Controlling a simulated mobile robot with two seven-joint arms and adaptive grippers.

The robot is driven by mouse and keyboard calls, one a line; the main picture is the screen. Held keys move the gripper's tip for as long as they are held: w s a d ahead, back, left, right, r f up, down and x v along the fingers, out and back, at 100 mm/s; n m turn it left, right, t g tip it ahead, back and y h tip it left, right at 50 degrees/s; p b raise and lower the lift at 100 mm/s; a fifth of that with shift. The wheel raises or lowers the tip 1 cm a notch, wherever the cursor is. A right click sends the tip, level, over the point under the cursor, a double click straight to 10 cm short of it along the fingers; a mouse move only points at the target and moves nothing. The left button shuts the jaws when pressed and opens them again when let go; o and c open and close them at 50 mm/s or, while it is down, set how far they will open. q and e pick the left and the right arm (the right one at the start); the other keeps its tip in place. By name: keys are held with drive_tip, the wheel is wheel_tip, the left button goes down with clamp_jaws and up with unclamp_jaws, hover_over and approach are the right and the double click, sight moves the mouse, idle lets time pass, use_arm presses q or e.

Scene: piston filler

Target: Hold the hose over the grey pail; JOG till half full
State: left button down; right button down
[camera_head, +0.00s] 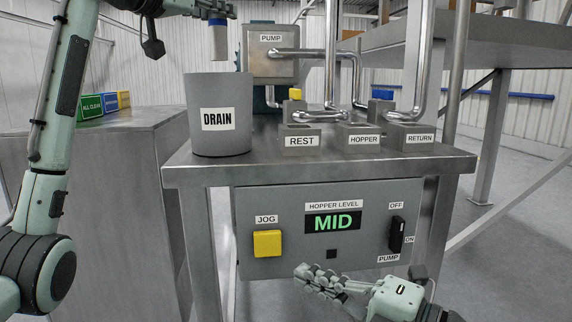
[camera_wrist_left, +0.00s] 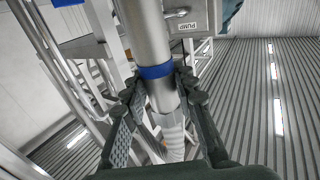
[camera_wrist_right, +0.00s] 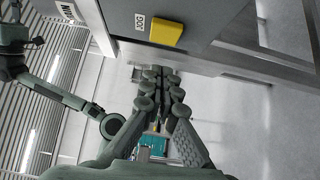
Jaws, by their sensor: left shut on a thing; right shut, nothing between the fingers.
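The grey pail (camera_head: 218,88), labelled DRAIN, stands at the left of the steel bench; its inside is hidden. My left gripper (camera_head: 215,12) is shut on the hose end (camera_head: 219,42), a metal tube with a blue band that shows close up in the left wrist view (camera_wrist_left: 155,72). The tube hangs upright above the pail's rim, apart from it. The yellow JOG button (camera_head: 267,244) is on the front panel and also in the right wrist view (camera_wrist_right: 165,32). My right gripper (camera_head: 303,274) is shut and empty, below and right of the button, not touching it.
The hopper level display (camera_head: 333,222) reads MID. A black PUMP switch (camera_head: 397,235) is at the panel's right. Blocks labelled REST (camera_head: 301,141), HOPPER (camera_head: 364,140) and RETURN (camera_head: 411,139) stand right of the pail. Colored boxes (camera_head: 91,107) sit on the left cabinet.

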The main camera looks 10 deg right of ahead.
sight(267, 245)
drive_tip(key=w+a, duration=0.1)
drive_tip(key=w, duration=0.1)
drive_tip(key=w+a, duration=0.1)
drive_tip(key=w, duration=0.1)
drive_tip(key=w+a, duration=0.1)
drive_tip(key=w, duration=0.1)
drive_tip(key=shift+w, duration=0.55)
